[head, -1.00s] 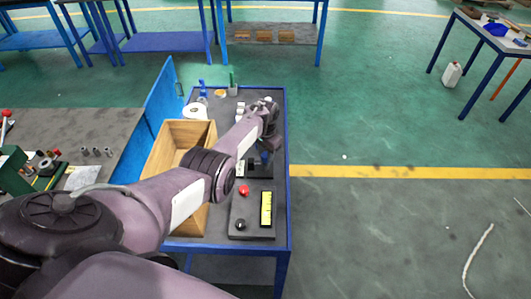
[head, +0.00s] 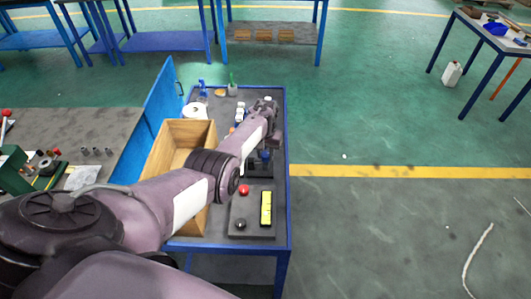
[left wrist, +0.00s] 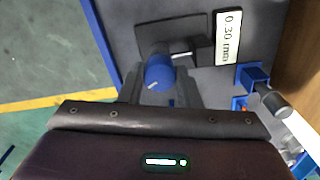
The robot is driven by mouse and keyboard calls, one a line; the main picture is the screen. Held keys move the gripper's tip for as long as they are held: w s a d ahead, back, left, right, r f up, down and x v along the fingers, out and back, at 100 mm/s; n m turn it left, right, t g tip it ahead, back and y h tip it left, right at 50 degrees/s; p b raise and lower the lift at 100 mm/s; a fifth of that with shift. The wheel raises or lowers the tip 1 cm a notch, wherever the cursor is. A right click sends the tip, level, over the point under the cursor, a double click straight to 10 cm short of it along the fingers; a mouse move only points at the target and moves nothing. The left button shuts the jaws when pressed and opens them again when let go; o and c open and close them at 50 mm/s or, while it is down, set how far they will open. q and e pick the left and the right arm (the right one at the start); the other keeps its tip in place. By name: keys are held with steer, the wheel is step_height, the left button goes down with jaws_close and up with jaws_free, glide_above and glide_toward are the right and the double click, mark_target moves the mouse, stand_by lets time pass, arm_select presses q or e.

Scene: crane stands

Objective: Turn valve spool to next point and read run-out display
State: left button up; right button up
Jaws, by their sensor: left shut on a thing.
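In the left wrist view the valve spool shows a round blue end (left wrist: 158,73) with a small white mark on it. My left gripper (left wrist: 160,80) is shut on the spool, one finger on each side of the blue end. The run-out display (left wrist: 229,38) is a white panel beside the spool's dark stand, its text turned sideways; it reads 0.30 mm. In the head view a bit of the blue end (head: 265,155) shows below my left wrist, and my forearm hides most of the stand. My right gripper is not in view.
A wooden box (head: 185,133) stands on the left of the cart top (head: 198,234). A dark plate (head: 252,231) with a red knob (head: 244,190), a black knob (head: 240,225) and a yellow level (head: 266,207) lies nearer. In the left wrist view, a blue clamp-like part (left wrist: 252,76) is close to the right finger.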

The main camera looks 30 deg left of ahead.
mark_target(266, 154)
arm_select(q)
steer(key=shift+w+r, duration=0.1)
steer(key=shift+r, duration=0.05)
steer(key=o, duration=1)
steer(key=shift+r, duration=0.35)
steer(key=shift+r+p, duration=0.6)
steer(key=shift+r, duration=2.85)
